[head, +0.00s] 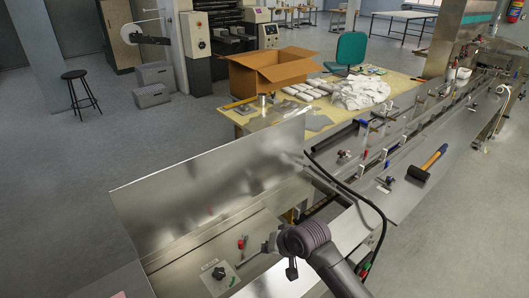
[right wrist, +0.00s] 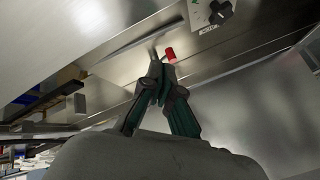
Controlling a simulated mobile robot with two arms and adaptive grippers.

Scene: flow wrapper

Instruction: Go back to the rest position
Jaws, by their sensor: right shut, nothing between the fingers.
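My right gripper (head: 272,243) is low over the open metal bay of the wrapping machine (head: 235,185), and my dark right arm reaches in from the bottom. In the right wrist view the right gripper (right wrist: 157,70) has its fingertips together, with nothing held between them. A red knob (right wrist: 170,54) appears just beyond the tips; I cannot tell if they touch it. The red part also shows in the head view (head: 240,243), left of the gripper. My left gripper is not in view.
A raised metal panel (head: 215,185) stands left of the arm. A black cable (head: 360,195) curves along the machine on the right. A mallet (head: 428,165) lies on the machine's deck. A table with a cardboard box (head: 270,72) and white packs stands behind.

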